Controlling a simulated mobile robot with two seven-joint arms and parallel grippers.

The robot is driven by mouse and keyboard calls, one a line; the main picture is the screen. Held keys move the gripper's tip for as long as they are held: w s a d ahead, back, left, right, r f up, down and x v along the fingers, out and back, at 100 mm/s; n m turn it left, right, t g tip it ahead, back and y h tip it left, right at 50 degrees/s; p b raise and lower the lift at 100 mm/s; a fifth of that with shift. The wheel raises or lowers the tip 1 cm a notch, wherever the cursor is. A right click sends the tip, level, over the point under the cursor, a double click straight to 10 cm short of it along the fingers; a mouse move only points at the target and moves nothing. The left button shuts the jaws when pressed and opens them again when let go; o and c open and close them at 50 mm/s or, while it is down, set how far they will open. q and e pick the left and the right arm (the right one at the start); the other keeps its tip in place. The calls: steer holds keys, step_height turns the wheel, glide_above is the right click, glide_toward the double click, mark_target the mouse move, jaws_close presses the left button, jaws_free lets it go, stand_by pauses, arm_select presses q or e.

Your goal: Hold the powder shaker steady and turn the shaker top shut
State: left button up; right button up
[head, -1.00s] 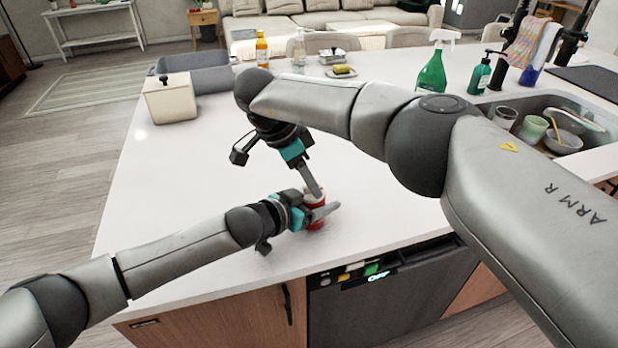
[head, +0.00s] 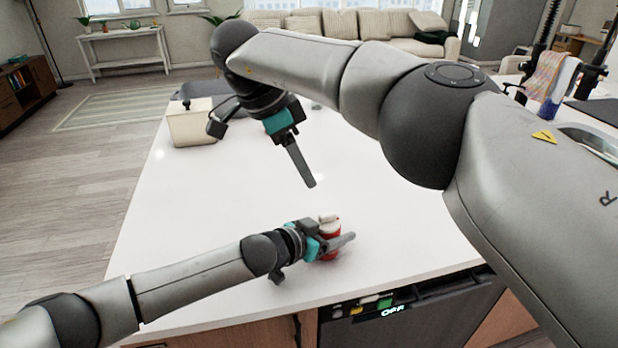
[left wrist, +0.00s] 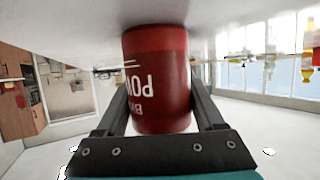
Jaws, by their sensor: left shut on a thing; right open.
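The powder shaker (head: 329,240) is a small red can with a white top (head: 328,218), upright near the front edge of the counter. In the left wrist view its red body (left wrist: 158,80) with white lettering fills the space between the fingers, and its top is not visible. My left gripper (head: 335,245) is shut on the shaker's body from the left; its fingers (left wrist: 160,110) lie along both sides. My right gripper (head: 311,184) is open and empty, in the air above and behind the shaker, apart from its top.
The white counter (head: 220,220) is clear around the shaker. A cream lidded box (head: 191,127) stands at the far left of the counter. My right arm crosses the view and hides part of the counter's right side. A dishwasher panel (head: 420,300) is below the front edge.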

stand_by(0.3)
arm_select(q)
steer(key=o, duration=1.5)
